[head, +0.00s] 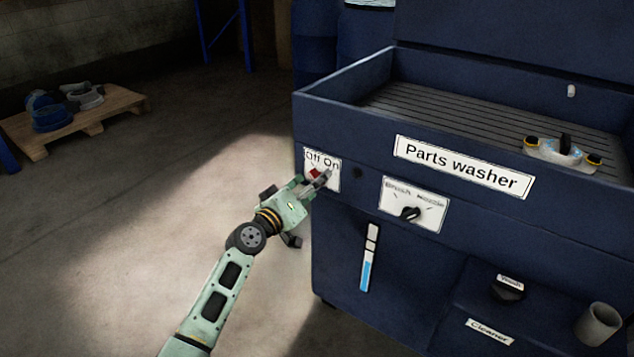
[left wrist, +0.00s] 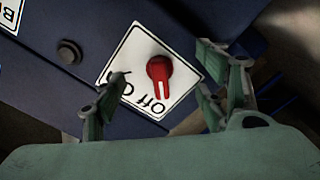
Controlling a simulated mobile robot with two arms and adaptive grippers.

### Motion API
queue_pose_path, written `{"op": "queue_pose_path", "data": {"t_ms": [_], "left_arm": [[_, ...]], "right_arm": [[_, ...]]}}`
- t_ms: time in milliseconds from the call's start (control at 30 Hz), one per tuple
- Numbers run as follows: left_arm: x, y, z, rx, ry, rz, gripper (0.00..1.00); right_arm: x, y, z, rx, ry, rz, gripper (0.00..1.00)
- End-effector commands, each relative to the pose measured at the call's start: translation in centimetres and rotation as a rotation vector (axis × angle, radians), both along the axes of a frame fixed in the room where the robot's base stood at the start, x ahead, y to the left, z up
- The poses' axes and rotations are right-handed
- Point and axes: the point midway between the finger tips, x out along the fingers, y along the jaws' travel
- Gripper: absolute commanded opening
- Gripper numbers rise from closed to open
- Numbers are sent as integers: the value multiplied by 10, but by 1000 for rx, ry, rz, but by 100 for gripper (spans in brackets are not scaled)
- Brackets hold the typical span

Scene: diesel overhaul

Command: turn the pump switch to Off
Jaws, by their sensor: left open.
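The pump switch is a red knob (left wrist: 160,75) on a white plate marked "Off On", on the front of the blue parts washer. In the left wrist view its narrow end points down the picture, beside the word "Off". In the head view the knob (head: 315,173) is partly hidden by my fingers. My left gripper (head: 317,182) is open at the plate. In the left wrist view its fingers (left wrist: 160,78) stand apart on either side of the knob, and I see no clear contact. My right gripper is not in view.
A dark round button (left wrist: 69,51) sits beside the plate. A brush/nozzle selector (head: 410,213) and a level gauge (head: 370,258) are on the washer front. A pallet (head: 120,105) with parts stands at the far left. The floor between is clear.

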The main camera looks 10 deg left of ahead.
Motion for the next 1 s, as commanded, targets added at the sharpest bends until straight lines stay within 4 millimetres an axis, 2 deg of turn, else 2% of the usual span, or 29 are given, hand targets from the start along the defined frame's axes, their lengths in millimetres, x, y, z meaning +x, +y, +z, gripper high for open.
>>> {"op": "queue_pose_path", "data": {"t_ms": [33,200,433,567,833,933,1000], "left_arm": [[-4,2,-1,2,2,1,66],[-28,11,0,2,3,1,66],[-57,21,-1,1,2,1,66],[-65,24,0,0,1,1,66],[-65,23,-1,1,2,-1,66],[-73,16,-11,28,21,-21,66],[-87,2,-29,77,57,-56,66]], "right_arm": [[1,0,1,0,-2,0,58],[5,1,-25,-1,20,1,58],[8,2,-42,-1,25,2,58],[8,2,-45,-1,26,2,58],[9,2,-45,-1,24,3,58],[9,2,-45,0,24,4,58],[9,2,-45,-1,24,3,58]]}}
